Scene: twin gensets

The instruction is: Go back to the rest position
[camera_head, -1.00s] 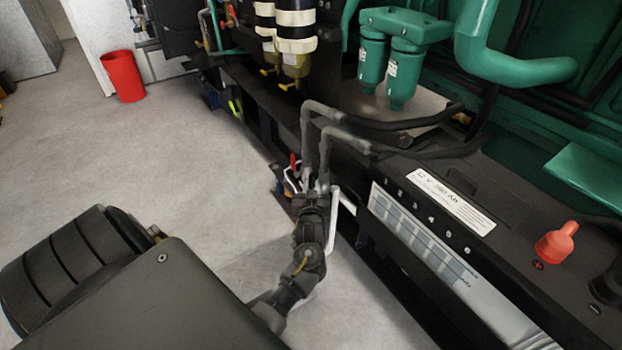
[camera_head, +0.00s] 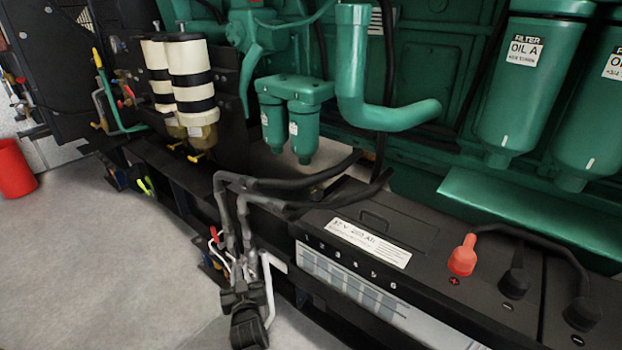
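My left gripper (camera_head: 240,272) is at the lower middle of the head view, with my dark wrist below it. It points up and away, beside the black frame rail of the genset. Its fingers blend with the grey hose ends and thin wires behind them, so I cannot tell whether they are open or shut, or touching anything. My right gripper is not in view.
Two grey-ended black hoses (camera_head: 285,184) bend down close to my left gripper. A black battery (camera_head: 440,240) with a red terminal cap (camera_head: 463,256) lies to the right. Green filters (camera_head: 520,85) stand behind. A red bin (camera_head: 14,168) stands left, on otherwise open floor.

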